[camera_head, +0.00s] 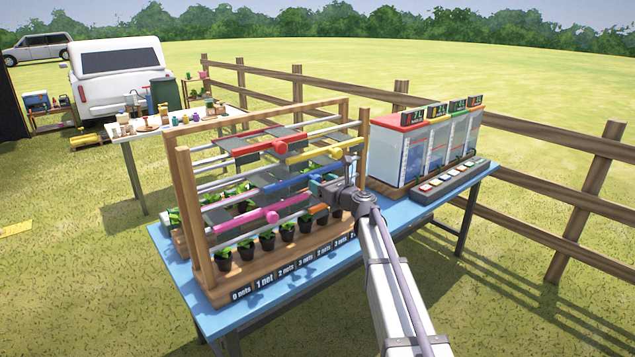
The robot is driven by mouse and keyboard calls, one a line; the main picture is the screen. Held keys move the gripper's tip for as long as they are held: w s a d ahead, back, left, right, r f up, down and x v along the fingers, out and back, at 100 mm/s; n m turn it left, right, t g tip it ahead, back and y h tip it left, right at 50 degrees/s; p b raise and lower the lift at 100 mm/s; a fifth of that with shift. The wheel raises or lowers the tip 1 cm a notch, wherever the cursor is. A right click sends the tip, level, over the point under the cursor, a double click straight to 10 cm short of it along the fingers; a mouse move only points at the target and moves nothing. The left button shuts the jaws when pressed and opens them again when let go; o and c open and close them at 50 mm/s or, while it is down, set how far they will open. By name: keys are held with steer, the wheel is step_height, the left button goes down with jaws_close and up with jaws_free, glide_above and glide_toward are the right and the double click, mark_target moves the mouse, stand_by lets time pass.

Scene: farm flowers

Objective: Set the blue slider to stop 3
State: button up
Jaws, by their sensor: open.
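The blue slider (292,183) is a blue bar on a rail in the middle of the wooden frame (187,205). It slants up to the right towards my gripper (322,189). My gripper is at the frame's right part, in front of the rails, close to the blue slider's right end. Its jaws are open, but they are small here and I cannot tell whether they touch the slider or surround its knob. The slider's right end is partly hidden by my gripper. No stop numbers for the blue slider can be read.
A red slider (246,144) and a yellow slider (325,152) sit above, a magenta slider (262,217) below. Potted plants (267,241) stand under the rails. A glass-fronted cabinet (396,155) with a button panel (448,183) stands right on the blue table (214,320).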

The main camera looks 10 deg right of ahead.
steer(key=v, duration=0.8)
